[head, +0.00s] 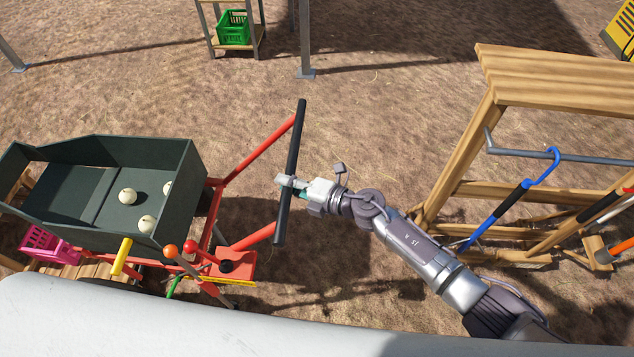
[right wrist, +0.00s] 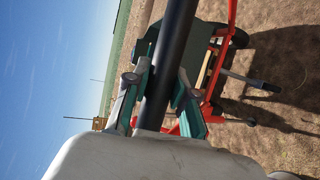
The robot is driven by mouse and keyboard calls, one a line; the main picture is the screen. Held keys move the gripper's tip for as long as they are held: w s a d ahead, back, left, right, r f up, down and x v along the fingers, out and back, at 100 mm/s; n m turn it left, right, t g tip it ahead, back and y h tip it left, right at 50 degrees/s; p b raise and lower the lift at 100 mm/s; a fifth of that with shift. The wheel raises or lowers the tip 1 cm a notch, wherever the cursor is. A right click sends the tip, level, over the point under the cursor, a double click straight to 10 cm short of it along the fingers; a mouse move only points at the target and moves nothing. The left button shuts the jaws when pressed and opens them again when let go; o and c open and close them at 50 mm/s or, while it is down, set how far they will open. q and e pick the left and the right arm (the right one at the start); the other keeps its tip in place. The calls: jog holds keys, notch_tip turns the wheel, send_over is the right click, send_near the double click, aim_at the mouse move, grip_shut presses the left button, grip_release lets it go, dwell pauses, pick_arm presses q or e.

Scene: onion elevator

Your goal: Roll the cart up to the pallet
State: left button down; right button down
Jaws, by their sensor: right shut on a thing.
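The cart has a red frame (head: 240,165), a dark green hopper (head: 65,195) and a black handle bar (head: 297,135), and stands at the left of the head view. Several pale onions (head: 128,196) lie in the hopper. My right gripper (head: 290,182) is shut around the middle of the handle bar. In the right wrist view its fingers (right wrist: 163,90) lie on both sides of the black bar (right wrist: 168,75). Wooden slats (head: 90,271), apparently the pallet, show low at the left, partly hidden by the cart. My left gripper is not in view.
A pink crate (head: 48,245) sits by the slats. Levers with orange and red knobs (head: 171,251) and a yellow handle (head: 122,256) stand beside the hopper. A wooden rack (head: 465,150) with hanging tools is at right. A green crate (head: 234,28) rests on a stand behind. Bare ground lies between.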

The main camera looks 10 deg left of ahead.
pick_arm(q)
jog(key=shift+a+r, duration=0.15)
pick_arm(e)
jog(key=shift+s+a, duration=0.15)
jog(key=shift+a, duration=1.5)
jog(key=c, duration=1.2)
grip_release()
jog(key=shift+o, duration=1.3)
jog(key=shift+a, duration=0.2)
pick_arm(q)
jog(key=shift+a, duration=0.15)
pick_arm(e)
jog(key=shift+d, duration=0.1)
jog(key=v, duration=1.2)
